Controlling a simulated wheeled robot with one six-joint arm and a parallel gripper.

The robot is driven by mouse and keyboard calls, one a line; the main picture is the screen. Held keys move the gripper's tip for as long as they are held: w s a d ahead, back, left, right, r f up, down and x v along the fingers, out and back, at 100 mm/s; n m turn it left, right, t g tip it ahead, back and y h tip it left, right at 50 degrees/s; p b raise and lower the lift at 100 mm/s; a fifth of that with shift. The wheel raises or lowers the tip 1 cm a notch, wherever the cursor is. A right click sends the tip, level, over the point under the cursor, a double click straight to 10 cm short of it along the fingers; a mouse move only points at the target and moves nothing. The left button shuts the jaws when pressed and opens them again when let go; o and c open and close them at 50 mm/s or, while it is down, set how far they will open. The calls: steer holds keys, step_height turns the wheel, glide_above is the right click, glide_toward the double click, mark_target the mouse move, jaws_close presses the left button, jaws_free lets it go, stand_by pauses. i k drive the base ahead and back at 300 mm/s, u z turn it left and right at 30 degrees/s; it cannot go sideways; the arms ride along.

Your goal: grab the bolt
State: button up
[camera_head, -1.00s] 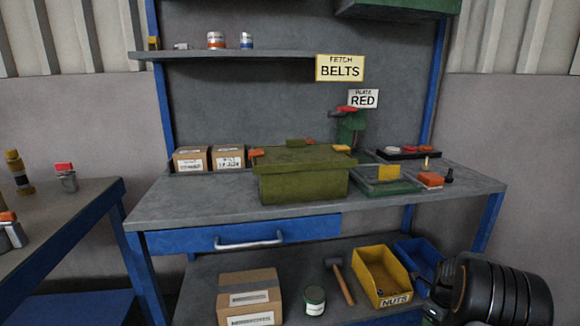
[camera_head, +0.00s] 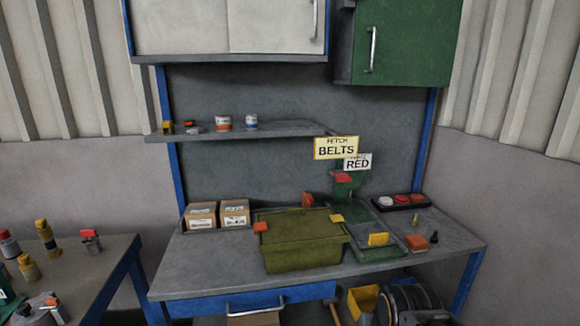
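A small brass-coloured upright piece (camera_head: 415,219) stands at the right of the workbench top, behind an orange block. It may be the bolt, but it is too small to tell. A small black piece (camera_head: 434,238) stands just right of the orange block (camera_head: 416,244); its kind is also unclear. My dark arm shows at the bottom right, below the bench top's front edge. My gripper's fingers do not show, so nothing can be seen in them.
A green lidded bin (camera_head: 303,255) stands mid-bench, with a green tray (camera_head: 375,254) right of it. Two cardboard boxes (camera_head: 201,216) sit at the back left. A black tray with red and white buttons (camera_head: 400,203) lies at the back right. Cabinets hang above.

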mark_target(414, 222)
steer(key=z, duration=0.3)
steer(key=k, duration=0.35)
steer(key=z, duration=0.95)
steer(key=k, duration=0.95)
steer(key=z, duration=0.7)
steer(key=i, duration=1.45)
steer(key=u, duration=0.65)
steer(key=i, duration=1)
steer(key=u, duration=1.65)
steer(key=i, duration=0.7)
steer(key=u, duration=0.75)
